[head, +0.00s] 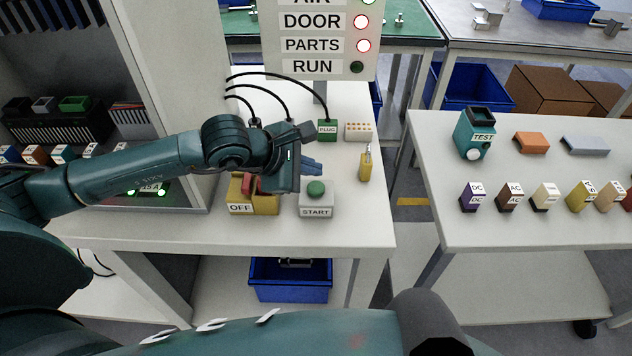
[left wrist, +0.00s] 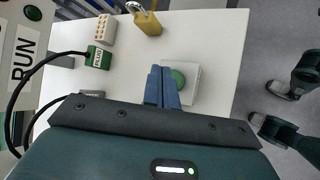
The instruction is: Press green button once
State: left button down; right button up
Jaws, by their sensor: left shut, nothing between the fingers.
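The green button (head: 316,188) sits on top of a pale box labelled START (head: 316,207) on the white table. My left gripper (head: 312,165) is shut and empty, with its blue fingers just behind and above the button in the head view. In the left wrist view the shut fingers (left wrist: 162,87) show beside the green button (left wrist: 178,79), partly covering its box. I cannot tell whether they touch it. My right gripper is not in view.
A yellow OFF box (head: 254,205) with a red switch stands left of the START box. A yellow padlock (head: 366,166), a green PLUG block (head: 327,130) and black cables lie behind. A sign (head: 318,45) shows lit DOOR and PARTS lamps and a dark RUN lamp.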

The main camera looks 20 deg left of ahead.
aim_at(310, 188)
pick_arm(q)
jog(key=shift+r+p, duration=0.55)
jog(key=shift+r, duration=1.1)
